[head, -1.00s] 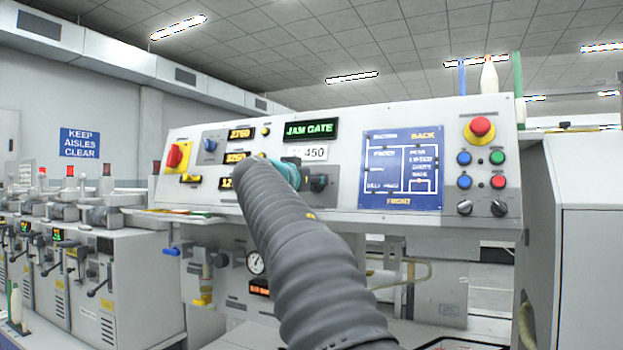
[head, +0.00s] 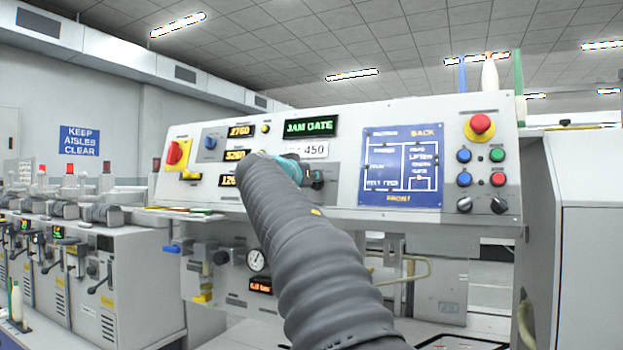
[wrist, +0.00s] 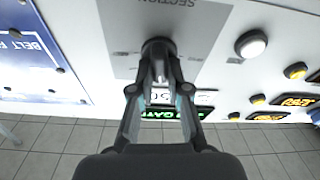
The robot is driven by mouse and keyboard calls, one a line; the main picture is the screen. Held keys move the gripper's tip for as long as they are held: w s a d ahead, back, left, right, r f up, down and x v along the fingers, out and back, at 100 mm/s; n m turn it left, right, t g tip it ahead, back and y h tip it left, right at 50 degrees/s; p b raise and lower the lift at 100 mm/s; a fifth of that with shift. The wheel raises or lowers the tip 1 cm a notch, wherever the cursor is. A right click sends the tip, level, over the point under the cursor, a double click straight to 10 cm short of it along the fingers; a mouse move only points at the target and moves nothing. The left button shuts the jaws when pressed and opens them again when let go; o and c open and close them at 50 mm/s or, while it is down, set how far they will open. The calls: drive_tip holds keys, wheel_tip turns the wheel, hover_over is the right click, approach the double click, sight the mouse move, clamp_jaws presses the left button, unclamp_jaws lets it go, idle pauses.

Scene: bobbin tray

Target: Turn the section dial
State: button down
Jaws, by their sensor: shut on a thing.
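The section dial (wrist: 157,45) is a dark round knob on a grey plate lettered SECTION, shown upside down in the wrist view. My gripper (wrist: 160,74) is shut on it, with both fingers close together at the knob. The fingers cover most of the dial, so its pointer setting cannot be read. In the head view, my grey arm and teal wrist reach the panel below the green JAM GATE display (head: 309,127) and the 450 label (head: 313,150). The gripper and dial show there only as a small dark shape, hard to tell apart.
The white panel also carries a red stop button (head: 480,125), blue and green buttons, a blue diagram (head: 402,166), a red-yellow switch (head: 177,153) and amber displays. In the wrist view a white button (wrist: 251,44) sits right of the dial. A pressure gauge (head: 257,259) is below.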

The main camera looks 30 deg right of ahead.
drive_tip(key=n+y, duration=0.1)
drive_tip(key=n, duration=0.2)
drive_tip(key=n+t+y, duration=0.1)
drive_tip(key=n, duration=0.3)
drive_tip(key=shift+w+a, duration=0.1)
drive_tip(key=shift+n, duration=0.3)
drive_tip(key=c, duration=1.1)
unclamp_jaws()
drive_tip(key=shift+c, duration=0.2)
drive_tip(key=v, duration=1.2)
drive_tip(key=shift+f, duration=0.15)
